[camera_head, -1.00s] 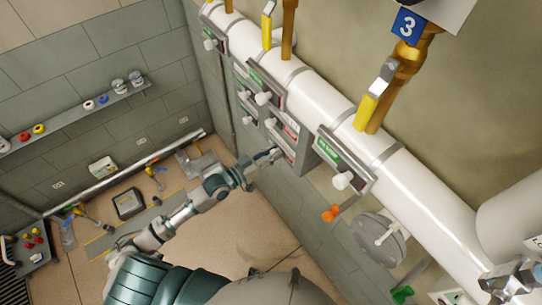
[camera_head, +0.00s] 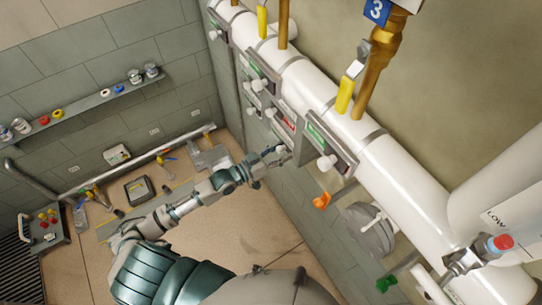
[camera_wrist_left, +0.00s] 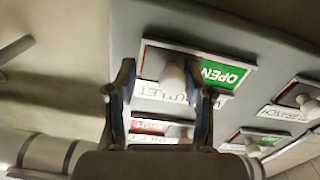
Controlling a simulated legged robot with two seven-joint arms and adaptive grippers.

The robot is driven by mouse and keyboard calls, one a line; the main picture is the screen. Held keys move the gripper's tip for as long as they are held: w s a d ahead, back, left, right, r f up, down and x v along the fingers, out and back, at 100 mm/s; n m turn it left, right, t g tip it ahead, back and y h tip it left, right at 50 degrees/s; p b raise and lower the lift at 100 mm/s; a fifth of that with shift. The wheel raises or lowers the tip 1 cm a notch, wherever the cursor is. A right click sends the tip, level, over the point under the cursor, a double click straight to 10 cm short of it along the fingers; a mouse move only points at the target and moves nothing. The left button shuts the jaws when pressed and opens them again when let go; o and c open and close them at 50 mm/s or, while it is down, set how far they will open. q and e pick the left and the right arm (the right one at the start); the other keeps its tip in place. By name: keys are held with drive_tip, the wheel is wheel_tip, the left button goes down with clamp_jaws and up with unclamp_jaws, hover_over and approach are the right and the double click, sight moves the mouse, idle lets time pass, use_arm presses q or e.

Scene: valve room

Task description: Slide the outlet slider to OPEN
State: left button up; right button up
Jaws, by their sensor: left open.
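The outlet slider (camera_wrist_left: 215,72) shows in the left wrist view as an upside-down plate with a green OPEN field and an OUTLET label below it. Its white knob (camera_wrist_left: 172,82) stands beside the green field, on the side of a thin red strip. My left gripper (camera_wrist_left: 162,100) is open, with one finger on each side of the knob in the picture; I cannot tell whether either touches it. In the head view my left gripper (camera_head: 276,157) is at the wall panel and partly hides the slider there. My right gripper is not in view.
Other sliders with white knobs sit close by, one with a green field (camera_head: 316,132) to the right. A thick white pipe (camera_head: 310,90) with yellow-handled valves runs above them. An orange handle (camera_head: 321,201) and a round grey flange (camera_head: 369,229) are lower right. The floor (camera_head: 240,235) below is clear.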

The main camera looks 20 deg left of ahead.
use_arm(q)
drive_tip(key=v, duration=1.1)
drive_tip(key=shift+s, duration=0.35)
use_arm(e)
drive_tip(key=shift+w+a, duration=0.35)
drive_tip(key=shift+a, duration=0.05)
use_arm(q)
drive_tip(key=shift+a, duration=0.2)
